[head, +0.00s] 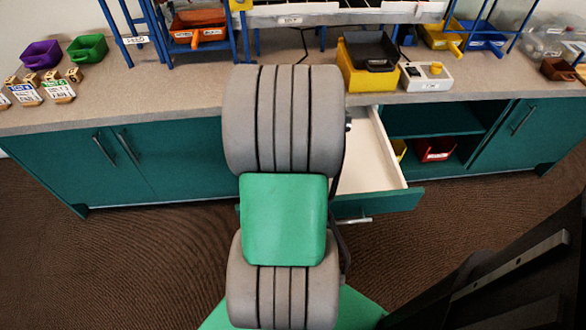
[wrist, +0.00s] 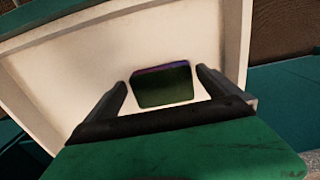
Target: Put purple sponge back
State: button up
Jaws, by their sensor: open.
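The sponge (wrist: 164,86) lies on the pale floor of the open drawer in the wrist view. Its broad face looks dark green, with a purple strip along its far edge. My gripper (wrist: 161,77) is open, with one dark finger on each side of the sponge in the picture. I see gaps between the fingers and the sponge; the height between them is hard to tell. In the head view the open drawer (head: 362,172) shows beside my arm, which hides the sponge and my gripper.
The drawer's pale walls (wrist: 235,40) stand close around my gripper. On the counter (head: 150,90) are a purple bin (head: 41,54), a green bin (head: 87,48), a yellow bin (head: 366,65) and a white device (head: 426,76). An open shelf with a red bin (head: 435,150) lies right of the drawer.

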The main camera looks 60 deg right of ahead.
notch_tip(320, 180, up, 10)
jog(key=p, duration=0.2)
jog(key=w+a+r+n, duration=0.1)
jog(key=w+a+n, duration=0.1)
jog(key=w+a, duration=0.3)
jog(key=w+a+r+n, duration=0.1)
jog(key=w+a+n, duration=0.1)
jog(key=a, duration=0.5)
jog(key=a+n+t, duration=0.2)
jog(key=a+n, duration=0.3)
jog(key=a, duration=1.3)
jog(key=shift+w+a+n, duration=0.15)
jog(key=shift+a+n, duration=0.15)
jog(key=shift+n, duration=0.1)
